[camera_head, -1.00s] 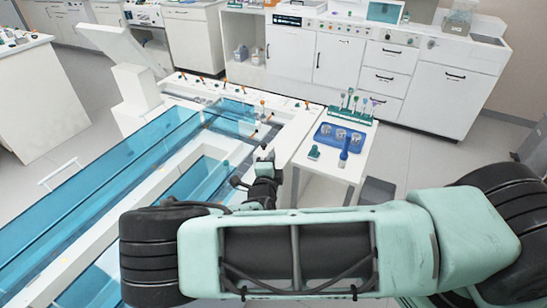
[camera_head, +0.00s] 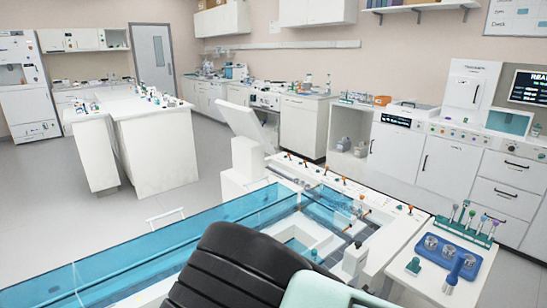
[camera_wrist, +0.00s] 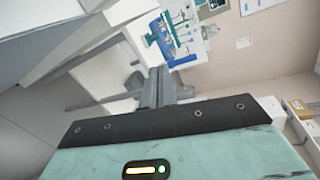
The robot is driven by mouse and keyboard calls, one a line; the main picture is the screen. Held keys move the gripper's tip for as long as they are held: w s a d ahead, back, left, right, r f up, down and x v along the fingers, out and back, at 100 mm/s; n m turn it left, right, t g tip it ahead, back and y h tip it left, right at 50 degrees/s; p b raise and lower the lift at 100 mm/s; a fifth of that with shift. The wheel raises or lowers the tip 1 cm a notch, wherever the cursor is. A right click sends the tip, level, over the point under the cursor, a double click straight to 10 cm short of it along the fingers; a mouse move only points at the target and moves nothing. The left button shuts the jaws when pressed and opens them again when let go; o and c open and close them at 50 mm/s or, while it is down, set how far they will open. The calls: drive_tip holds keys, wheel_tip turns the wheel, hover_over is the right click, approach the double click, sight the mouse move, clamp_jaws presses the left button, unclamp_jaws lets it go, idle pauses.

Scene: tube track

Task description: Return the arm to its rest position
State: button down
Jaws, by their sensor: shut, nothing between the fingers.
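My gripper (camera_wrist: 160,86) shows in the wrist view with its grey fingers together and nothing between them. The fingers point toward a white side table holding a blue tray and a rack of coloured tools, and they are apart from it. In the head view, part of my black and mint-green arm fills the bottom middle, and I cannot make out the gripper there for certain. The blue tube track (camera_head: 110,262) runs from the lower left toward the middle, partly hidden behind my arm.
A white side table (camera_head: 432,292) at the right bears the blue tray (camera_head: 472,266) with metal cups and a tool rack (camera_head: 465,232). White cabinets (camera_head: 400,158) line the back wall. A white island bench (camera_head: 155,145) stands at the left, with free floor around it.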

drive_tip(key=s+a+r+m+g+y, duration=0.1)
drive_tip(key=s+r+m+g+y, duration=0.1)
drive_tip(key=s+m+g, duration=0.5)
drive_tip(key=s+a+r+m+g+y, duration=0.1)
drive_tip(key=s+a+r+m+g, duration=0.3)
drive_tip(key=m, duration=0.6)
drive_tip(key=s+a+r+m+y, duration=0.3)
drive_tip(key=s+r+m+y, duration=0.1)
drive_tip(key=s+r+m, duration=0.2)
drive_tip(key=s+a+r+m+y, duration=0.3)
drive_tip(key=s+r+m+y, duration=0.2)
drive_tip(key=r+m, duration=0.3)
drive_tip(key=m, duration=0.3)
drive_tip(key=shift+s+r+t, duration=0.2)
drive_tip(key=shift+s+t, duration=0.15)
drive_tip(key=shift+t, duration=0.05)
